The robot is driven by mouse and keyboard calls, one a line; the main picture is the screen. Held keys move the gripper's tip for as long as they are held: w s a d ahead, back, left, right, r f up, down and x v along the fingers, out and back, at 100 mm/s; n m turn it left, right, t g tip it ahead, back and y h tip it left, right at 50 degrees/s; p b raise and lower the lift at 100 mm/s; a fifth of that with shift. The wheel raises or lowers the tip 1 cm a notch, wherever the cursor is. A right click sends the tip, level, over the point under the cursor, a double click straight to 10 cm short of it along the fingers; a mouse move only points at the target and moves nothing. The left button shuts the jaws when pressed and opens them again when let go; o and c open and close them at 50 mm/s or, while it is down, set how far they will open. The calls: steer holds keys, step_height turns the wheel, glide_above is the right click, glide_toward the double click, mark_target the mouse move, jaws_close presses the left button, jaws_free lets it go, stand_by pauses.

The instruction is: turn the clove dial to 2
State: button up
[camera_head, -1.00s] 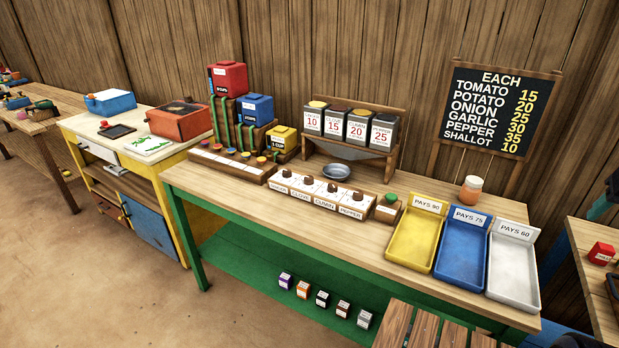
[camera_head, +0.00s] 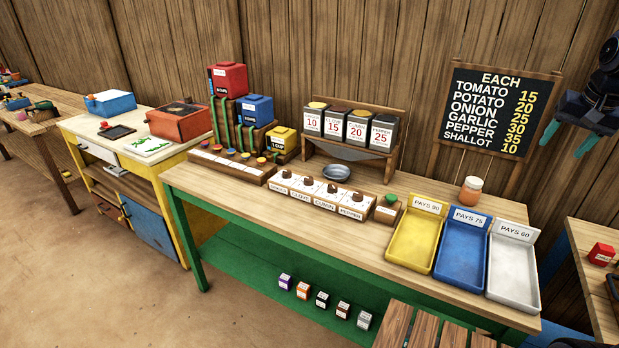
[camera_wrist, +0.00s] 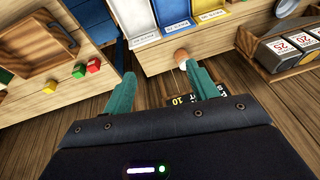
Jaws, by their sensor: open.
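The clove dial (camera_head: 307,182) is a dark knob on a white-topped wooden dial board (camera_head: 372,210), above the CLOVE label (camera_head: 300,196). It is second from the left in a row of similar knobs. Its setting is too small to read. I cannot make out the clove dial in the wrist view.
A green button block (camera_head: 389,208) stands right of the board, a metal bowl (camera_head: 336,171) behind it. Spice bins (camera_head: 351,127) stand farther back. Yellow (camera_head: 413,245), blue (camera_head: 460,253) and white (camera_head: 513,265) trays fill the table's right. A jar (camera_head: 470,190) stands behind them.

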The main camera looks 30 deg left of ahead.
steer(key=w+a+f+g, duration=0.1)
steer(key=w+a, duration=0.7)
steer(key=a, duration=0.4)
steer(key=w+a+f+g, duration=0.1)
steer(key=w+a, duration=0.7)
steer(key=a, duration=0.4)
steer(key=m+g, duration=0.1)
steer(key=m, duration=0.1)
glide_above(309, 178)
steer(key=d, duration=0.1)
step_height(309, 178, down, 24)
steer(key=shift+h, duration=0.3)
steer(key=f, duration=1)
steer(key=shift+a+f, duration=0.1)
steer(key=shift+a, duration=0.25)
steer(key=c, duration=1)
